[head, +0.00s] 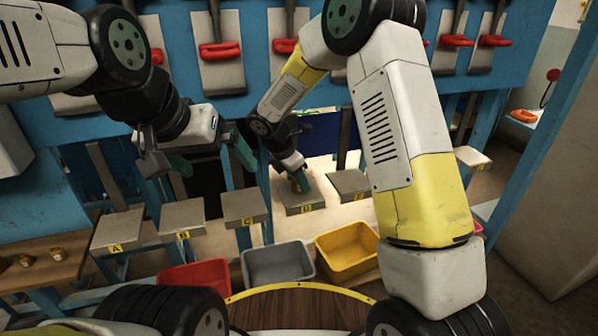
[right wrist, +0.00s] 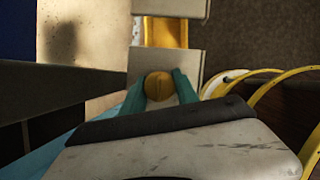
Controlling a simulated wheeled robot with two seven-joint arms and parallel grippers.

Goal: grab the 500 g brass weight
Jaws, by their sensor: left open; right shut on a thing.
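A round brass weight (right wrist: 158,85) is between the green fingertips of my right gripper (right wrist: 159,88) in the right wrist view. Its marking is not readable, so I cannot tell if it is the 500 g one. In the head view my right gripper (head: 299,180) is low over the grey plate labelled D (head: 306,198), and its fingers hide most of the weight. Whether the weight touches the plate is unclear. My left gripper (head: 212,156) is open and empty, with its green fingers apart, above the plates labelled B (head: 182,217) and C (head: 246,206).
Small brass weights (head: 57,253) stand on a wooden table at the far left. Plate A (head: 117,228) is empty. Red (head: 196,274), grey (head: 278,264) and yellow (head: 347,250) bins stand below the plates. Blue frame posts rise around the plates.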

